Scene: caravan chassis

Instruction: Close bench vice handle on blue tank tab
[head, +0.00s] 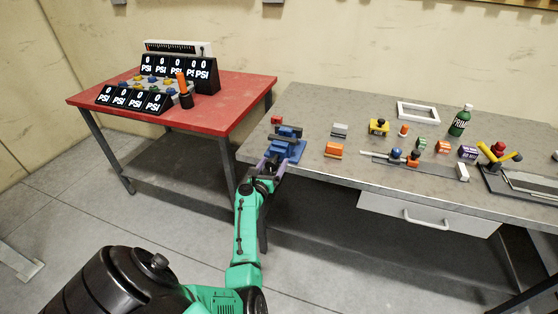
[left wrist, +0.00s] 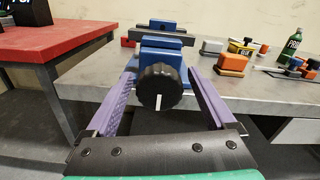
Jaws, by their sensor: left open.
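A blue bench vice (head: 287,145) stands at the near left corner of the grey workbench. In the left wrist view the vice (left wrist: 162,53) faces me, with its round black knob handle (left wrist: 160,88) at the front, marked by a white line that points down. My left gripper (head: 268,168) reaches up to the vice from the front. In the left wrist view its purple fingers (left wrist: 160,95) are open, one on each side of the knob, with gaps visible. I cannot make out a blue tank tab in the vice's jaws. My right gripper is not in view.
The grey bench (head: 350,172) holds several small blocks, an orange one (head: 334,150) to the right of the vice, and a green bottle (head: 460,121). A red table (head: 235,95) with PSI displays (head: 153,101) stands at the left. A floor gap separates the tables at the front.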

